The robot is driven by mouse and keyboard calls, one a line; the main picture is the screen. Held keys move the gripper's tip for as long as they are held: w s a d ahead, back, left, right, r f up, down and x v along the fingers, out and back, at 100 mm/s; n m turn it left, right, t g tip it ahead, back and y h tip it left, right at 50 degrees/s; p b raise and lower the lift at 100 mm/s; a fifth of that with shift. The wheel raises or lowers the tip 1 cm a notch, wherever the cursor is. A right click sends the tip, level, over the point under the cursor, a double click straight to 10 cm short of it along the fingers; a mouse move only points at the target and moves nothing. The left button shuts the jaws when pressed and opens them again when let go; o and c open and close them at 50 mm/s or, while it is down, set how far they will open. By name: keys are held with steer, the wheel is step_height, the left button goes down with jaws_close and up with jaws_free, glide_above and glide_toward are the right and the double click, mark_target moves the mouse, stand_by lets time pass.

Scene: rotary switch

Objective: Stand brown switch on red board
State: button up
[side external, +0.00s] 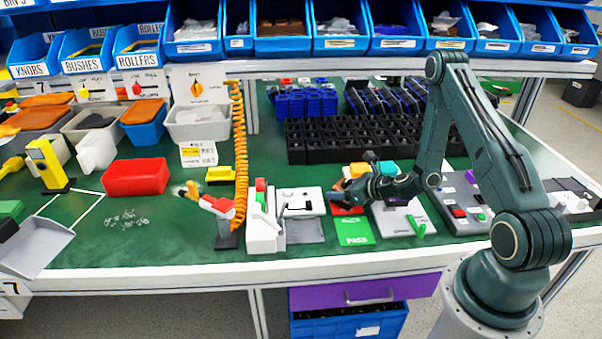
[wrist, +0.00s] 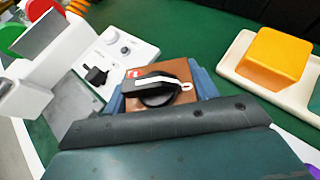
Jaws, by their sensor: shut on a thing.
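The brown switch (wrist: 178,70) sits between my gripper's jaws in the wrist view, its black knob with a white pointer facing the camera. My gripper (wrist: 160,88) is shut on it, with a blue-grey finger on either side. In the side external view my gripper (side external: 345,190) is low over the red board (side external: 347,209), which lies just behind the green PASS board (side external: 354,232). The switch is too small and hidden to make out clearly there. I cannot tell whether it touches the board. The red board does not show in the wrist view.
A white tester plate (side external: 298,200) with a grey pad stands to the left, beside a white fixture (side external: 263,225). A grey plate with a green lever (side external: 418,226) lies to the right. A yellow-orange block (wrist: 278,55) sits on a cream tray. Black crates (side external: 370,140) stand behind.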

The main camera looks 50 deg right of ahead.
steer(key=shift+f, duration=0.15)
steer(key=o, duration=1.1)
steer(key=shift+v, duration=3.85)
steer(key=shift+w, duration=0.1)
